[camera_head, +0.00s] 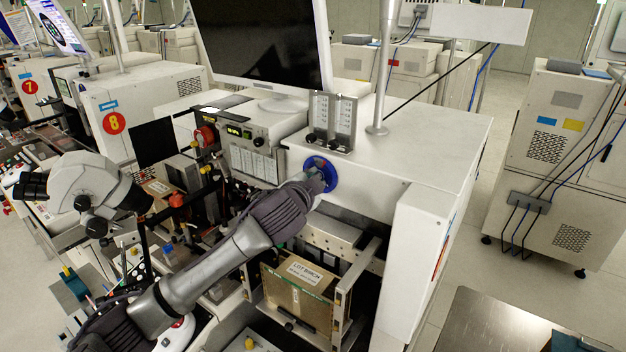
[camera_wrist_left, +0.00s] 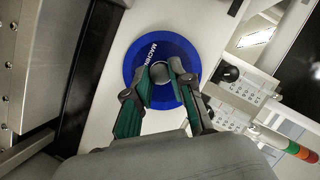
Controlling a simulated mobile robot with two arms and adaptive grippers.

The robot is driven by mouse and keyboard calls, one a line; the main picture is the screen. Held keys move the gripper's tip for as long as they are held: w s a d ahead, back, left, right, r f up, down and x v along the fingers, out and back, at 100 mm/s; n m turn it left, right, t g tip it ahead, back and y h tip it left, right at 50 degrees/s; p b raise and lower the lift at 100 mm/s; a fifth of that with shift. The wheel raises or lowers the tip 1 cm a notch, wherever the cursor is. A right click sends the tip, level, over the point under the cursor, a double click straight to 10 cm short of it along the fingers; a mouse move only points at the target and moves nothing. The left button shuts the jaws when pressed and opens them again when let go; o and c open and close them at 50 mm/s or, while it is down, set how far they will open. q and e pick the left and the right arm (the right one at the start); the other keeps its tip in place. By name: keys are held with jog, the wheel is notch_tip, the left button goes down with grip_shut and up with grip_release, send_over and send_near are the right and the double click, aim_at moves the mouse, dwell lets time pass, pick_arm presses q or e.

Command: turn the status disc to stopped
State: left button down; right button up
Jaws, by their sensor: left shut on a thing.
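The status disc (camera_head: 331,174) is a round blue plate on the white front face of the machine. In the left wrist view the blue disc (camera_wrist_left: 178,46) carries white lettering that starts "MACHINE", the rest being hidden, and a grey round knob (camera_wrist_left: 159,72) at its middle. My left gripper (camera_wrist_left: 159,76) has its two green-padded fingers on either side of the knob and is shut on it. In the head view my left gripper (camera_head: 318,180) reaches the disc from the lower left and covers much of it. My right gripper is not in view.
Below the arm is a magazine box (camera_head: 297,293) in a metal frame. A microscope (camera_head: 85,185) stands at left.

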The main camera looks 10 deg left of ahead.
pick_arm(q)
jog(key=shift+f+m+t+y+b, duration=0.1)
jog(key=shift+m+t+y+b, duration=0.15)
jog(key=shift+m+t+b, duration=0.65)
jog(key=shift+f+m+t+y+b, duration=0.1)
jog(key=shift+m+t+y, duration=0.15)
jog(key=shift+m, duration=1.25)
jog(key=c, duration=1)
grip_release()
jog(key=s, duration=1.2)
jog(key=shift+r, duration=0.2)
